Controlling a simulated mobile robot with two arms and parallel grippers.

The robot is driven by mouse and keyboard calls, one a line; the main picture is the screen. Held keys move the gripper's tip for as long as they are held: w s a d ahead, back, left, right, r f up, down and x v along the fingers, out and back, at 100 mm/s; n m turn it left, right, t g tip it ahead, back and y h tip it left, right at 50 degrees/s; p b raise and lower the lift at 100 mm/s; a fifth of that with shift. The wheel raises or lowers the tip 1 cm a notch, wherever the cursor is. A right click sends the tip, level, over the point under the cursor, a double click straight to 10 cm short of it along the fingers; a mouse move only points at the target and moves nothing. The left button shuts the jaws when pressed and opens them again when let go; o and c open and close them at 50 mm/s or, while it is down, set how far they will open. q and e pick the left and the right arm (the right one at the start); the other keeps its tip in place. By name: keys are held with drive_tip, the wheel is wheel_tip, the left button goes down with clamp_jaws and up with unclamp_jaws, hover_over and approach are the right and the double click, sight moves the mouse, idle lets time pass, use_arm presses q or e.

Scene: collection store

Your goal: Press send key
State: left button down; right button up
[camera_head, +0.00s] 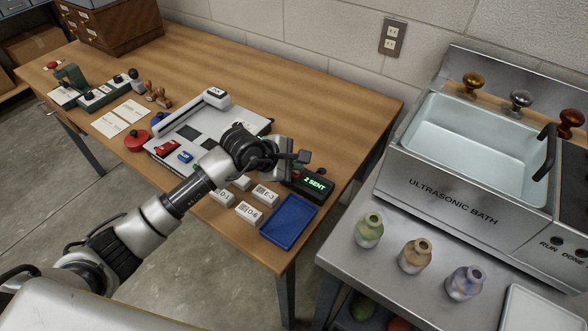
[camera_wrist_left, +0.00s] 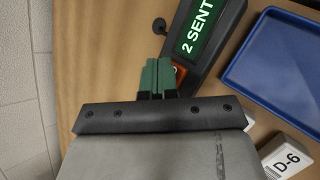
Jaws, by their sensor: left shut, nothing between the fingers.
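A black device with a green-lit display (camera_head: 314,184) stands on the wooden table; the display reads "2 SENT". It also shows in the left wrist view (camera_wrist_left: 200,28). An orange-red key (camera_wrist_left: 180,73) on its near end is partly hidden by my fingers; I take it for the send key. My left gripper (camera_wrist_left: 157,77) is shut and empty, its green fingertips together at the key's edge. I cannot tell whether they touch the key. In the head view my left gripper (camera_head: 293,170) is over the device's left end and hides part of it. My right gripper is not in view.
A blue tray (camera_head: 289,222) and white labelled boxes, one marked D-6 (camera_head: 249,213), lie close by. To the right, a metal bench holds bottles and an ultrasonic bath (camera_head: 440,190).

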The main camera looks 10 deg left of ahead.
sight(294, 173)
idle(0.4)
use_arm(q)
drive_tip(key=shift+r+p, duration=0.5)
drive_tip(key=shift+r, duration=0.3)
drive_tip(key=shift+r+p, duration=1.55)
drive_tip(key=shift+r, duration=1)
